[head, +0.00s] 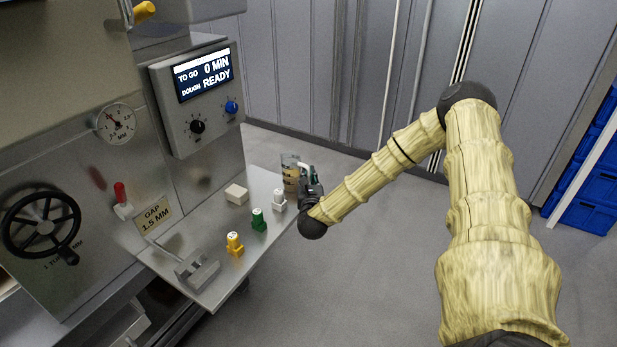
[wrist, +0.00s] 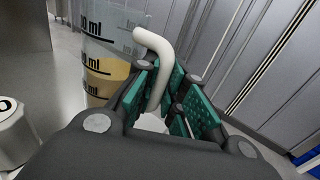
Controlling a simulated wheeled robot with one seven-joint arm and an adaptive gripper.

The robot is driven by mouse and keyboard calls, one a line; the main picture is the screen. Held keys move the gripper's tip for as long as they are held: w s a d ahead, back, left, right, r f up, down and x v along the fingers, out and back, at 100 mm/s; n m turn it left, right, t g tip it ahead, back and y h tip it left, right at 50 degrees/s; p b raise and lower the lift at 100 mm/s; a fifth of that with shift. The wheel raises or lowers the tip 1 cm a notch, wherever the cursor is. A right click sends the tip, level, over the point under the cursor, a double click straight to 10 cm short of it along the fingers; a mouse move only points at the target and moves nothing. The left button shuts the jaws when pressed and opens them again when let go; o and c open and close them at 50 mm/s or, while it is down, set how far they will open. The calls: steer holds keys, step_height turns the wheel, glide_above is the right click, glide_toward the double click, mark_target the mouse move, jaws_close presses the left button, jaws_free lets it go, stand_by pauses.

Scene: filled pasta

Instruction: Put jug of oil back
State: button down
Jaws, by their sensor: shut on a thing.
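The jug of oil (head: 290,175) is a clear measuring jug with ml marks and yellow oil low inside. It is at the far right corner of the steel shelf, partly behind my gripper (head: 309,184). In the wrist view the jug (wrist: 105,62) fills the upper left and looks roughly upright. Its white handle (wrist: 158,62) curves down between the green-padded fingers of my gripper (wrist: 172,98), which are shut on it. I cannot tell whether the jug's base touches the shelf; the gripper hides that part.
The steel shelf (head: 215,221) holds a white block (head: 236,194), white (head: 279,199), green (head: 258,219) and yellow (head: 234,243) small items, and a metal clamp-like piece (head: 197,270) near its front corner. The machine panel (head: 196,95) stands behind. Open floor lies right of the shelf; blue crates (head: 590,190) stand far right.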

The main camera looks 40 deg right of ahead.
steer(key=shift+f, duration=0.2)
steer(key=c, duration=1.4)
jaws_free()
steer(key=shift+s+a, duration=0.1)
steer(key=shift+s, duration=0.05)
steer(key=v, duration=1.1)
steer(key=shift+s+a, duration=0.2)
steer(key=shift+s, duration=0.05)
